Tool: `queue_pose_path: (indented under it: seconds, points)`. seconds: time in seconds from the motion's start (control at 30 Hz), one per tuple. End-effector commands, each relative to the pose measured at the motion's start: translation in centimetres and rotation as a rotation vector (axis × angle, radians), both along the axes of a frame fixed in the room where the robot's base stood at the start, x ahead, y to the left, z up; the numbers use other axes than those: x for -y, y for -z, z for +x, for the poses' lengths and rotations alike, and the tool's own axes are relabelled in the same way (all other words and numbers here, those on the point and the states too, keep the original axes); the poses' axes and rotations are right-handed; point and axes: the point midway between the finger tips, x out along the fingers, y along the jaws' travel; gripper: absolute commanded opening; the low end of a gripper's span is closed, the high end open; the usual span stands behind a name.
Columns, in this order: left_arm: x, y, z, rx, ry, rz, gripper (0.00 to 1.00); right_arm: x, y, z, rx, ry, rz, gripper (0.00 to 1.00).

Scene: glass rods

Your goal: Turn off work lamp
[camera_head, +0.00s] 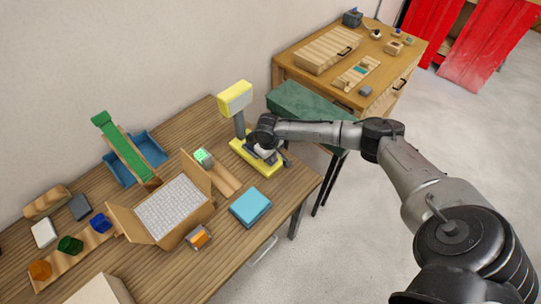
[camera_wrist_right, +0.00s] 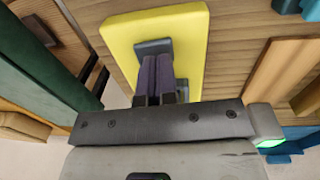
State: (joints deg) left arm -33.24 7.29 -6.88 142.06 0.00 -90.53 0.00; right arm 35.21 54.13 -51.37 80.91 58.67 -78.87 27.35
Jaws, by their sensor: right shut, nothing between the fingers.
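The work lamp has a boxy yellow head (camera_head: 235,96), a grey stem (camera_head: 240,123) and a flat yellow base (camera_head: 238,157). It stands upright near the back right of the wooden table. I cannot tell whether it is lit. My right gripper (camera_head: 266,157) is low over the base and hides part of it. In the right wrist view the closed dark fingers (camera_wrist_right: 157,76) lie in front of the yellow base (camera_wrist_right: 192,28), with nothing between them. My left gripper is not in view.
A cardboard box (camera_head: 206,215), a blue block (camera_head: 250,207) and a green slide (camera_head: 122,145) stand on the table (camera_head: 290,207). A green-topped stool (camera_head: 300,103) stands close to its right end. A wooden cabinet (camera_head: 400,62) is behind.

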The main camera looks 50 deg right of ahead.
Motion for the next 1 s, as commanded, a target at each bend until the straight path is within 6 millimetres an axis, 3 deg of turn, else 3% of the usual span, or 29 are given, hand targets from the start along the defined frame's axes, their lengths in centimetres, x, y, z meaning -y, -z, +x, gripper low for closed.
queue_pose_path:
  seconds: [0.03,0.27,0.3,0.7,1.0]
  points:
    - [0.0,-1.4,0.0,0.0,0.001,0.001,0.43,-0.1,-1.2,0.0,0.0,0.0,0.001,0.0]
    - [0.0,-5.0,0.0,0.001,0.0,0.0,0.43,-0.3,-3.8,0.0,-0.001,0.0,0.001,0.0]
    - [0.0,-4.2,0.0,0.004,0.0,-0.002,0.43,-0.4,-4.1,0.1,0.003,-0.002,0.001,0.0]
    - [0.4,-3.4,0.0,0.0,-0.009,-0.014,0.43,-1.4,-11.0,0.2,0.003,0.0,0.001,0.0]
    - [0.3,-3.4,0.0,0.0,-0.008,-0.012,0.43,-1.7,-12.7,0.2,0.0,0.0,0.0,0.0]
